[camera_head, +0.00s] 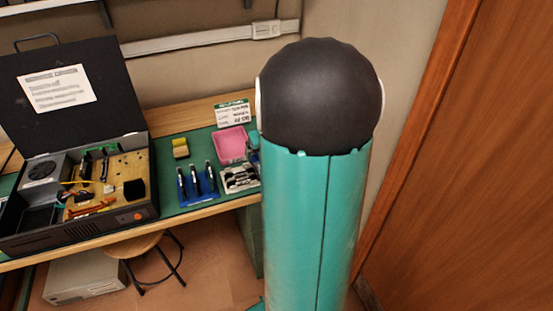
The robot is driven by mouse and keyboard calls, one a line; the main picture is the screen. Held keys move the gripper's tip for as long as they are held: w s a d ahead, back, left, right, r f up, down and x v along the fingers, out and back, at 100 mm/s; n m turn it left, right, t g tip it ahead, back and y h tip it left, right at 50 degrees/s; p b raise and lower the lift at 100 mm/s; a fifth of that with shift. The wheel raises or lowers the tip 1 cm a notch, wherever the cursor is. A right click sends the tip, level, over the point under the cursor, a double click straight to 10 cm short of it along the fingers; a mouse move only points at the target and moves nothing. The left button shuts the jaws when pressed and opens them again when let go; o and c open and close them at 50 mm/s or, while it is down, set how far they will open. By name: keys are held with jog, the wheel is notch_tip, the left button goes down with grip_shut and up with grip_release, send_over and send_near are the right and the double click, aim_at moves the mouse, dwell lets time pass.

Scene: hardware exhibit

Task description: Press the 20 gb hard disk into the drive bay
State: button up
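An open black computer case (90,236) stands on the bench at the left, its lid raised with a paper label. A dark open compartment at its front left (38,217) may be the drive bay; I cannot tell for certain. I cannot pick out the 20 gb hard disk by its label. Small silver-and-black parts (240,178) lie at the bench's right, partly beside my arm. My gripper is not in view; my teal arm with its black joint fills the middle and hides the bench's right end.
A blue rack (207,198) with several dark upright pieces, a pink tray (230,146), a yellow block (180,148) and a printed sign (233,113) are on the green mat (172,199). A stool (135,247) is below. A wooden door (470,190) stands right.

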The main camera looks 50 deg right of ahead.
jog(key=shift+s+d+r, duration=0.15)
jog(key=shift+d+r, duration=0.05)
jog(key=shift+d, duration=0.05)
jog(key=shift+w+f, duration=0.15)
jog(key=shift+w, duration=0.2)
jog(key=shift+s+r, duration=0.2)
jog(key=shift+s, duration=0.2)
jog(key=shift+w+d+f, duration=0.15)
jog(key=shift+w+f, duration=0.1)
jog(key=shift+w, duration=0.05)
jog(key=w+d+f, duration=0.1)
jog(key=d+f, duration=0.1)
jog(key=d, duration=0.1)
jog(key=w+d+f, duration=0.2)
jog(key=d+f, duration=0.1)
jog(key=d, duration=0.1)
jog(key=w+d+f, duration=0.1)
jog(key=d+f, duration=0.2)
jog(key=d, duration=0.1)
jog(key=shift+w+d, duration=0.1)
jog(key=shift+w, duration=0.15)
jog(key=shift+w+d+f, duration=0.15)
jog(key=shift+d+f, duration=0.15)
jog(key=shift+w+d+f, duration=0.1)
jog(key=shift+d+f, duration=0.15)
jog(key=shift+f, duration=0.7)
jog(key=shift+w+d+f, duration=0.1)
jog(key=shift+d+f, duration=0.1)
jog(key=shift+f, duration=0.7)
